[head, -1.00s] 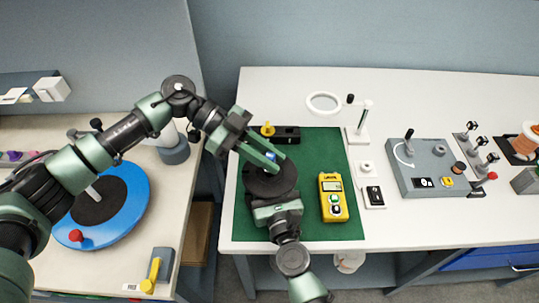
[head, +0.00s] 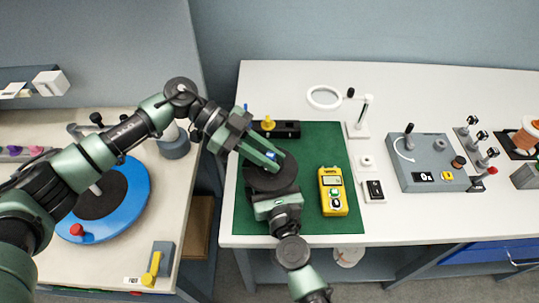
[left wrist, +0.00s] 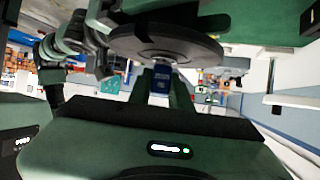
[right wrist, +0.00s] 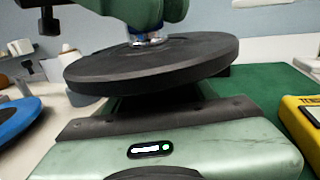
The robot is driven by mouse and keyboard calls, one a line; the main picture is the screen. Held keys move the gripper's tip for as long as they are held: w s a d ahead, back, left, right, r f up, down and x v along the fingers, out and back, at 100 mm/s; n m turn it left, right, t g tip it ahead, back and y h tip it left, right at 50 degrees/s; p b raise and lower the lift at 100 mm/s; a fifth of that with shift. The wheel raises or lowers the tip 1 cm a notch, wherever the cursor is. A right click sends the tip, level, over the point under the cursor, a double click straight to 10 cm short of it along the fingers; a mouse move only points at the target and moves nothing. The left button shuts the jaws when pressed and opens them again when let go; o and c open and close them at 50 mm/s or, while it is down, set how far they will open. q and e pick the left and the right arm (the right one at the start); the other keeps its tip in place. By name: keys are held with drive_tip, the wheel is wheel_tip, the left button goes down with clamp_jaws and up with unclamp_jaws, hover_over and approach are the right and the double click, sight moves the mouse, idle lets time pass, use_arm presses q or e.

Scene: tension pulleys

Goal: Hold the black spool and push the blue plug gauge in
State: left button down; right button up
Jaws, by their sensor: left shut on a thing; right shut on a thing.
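The black spool (head: 258,181) is a wide dark disc above the green mat, and it fills much of the right wrist view (right wrist: 120,78). My right gripper (head: 272,199) is shut on the spool from its near side. The blue plug gauge (head: 271,156) is small and mostly hidden by my left gripper (head: 268,158), which is shut on it over the spool. The gauge shows as a blue block between the fingers in the left wrist view (left wrist: 161,74). In the right wrist view a blue and metal part (right wrist: 146,38) meets the spool's top; how deep it sits cannot be told.
A yellow meter (head: 333,192) lies on the green mat (head: 315,150) right of the spool. A black block with a yellow knob (head: 285,129) is behind. A magnifier stand (head: 358,128) and a grey box (head: 430,163) stand to the right.

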use_arm(q)
drive_tip(key=shift+a+f, duration=0.1)
drive_tip(key=shift+f, duration=0.25)
drive_tip(key=c, duration=1.2)
unclamp_jaws()
drive_tip(key=shift+r, duration=0.1)
drive_tip(key=shift+r, duration=0.1)
drive_tip(key=v, duration=1.2)
use_arm(e)
drive_tip(key=o, duration=1.6)
drive_tip(key=shift+o, duration=0.2)
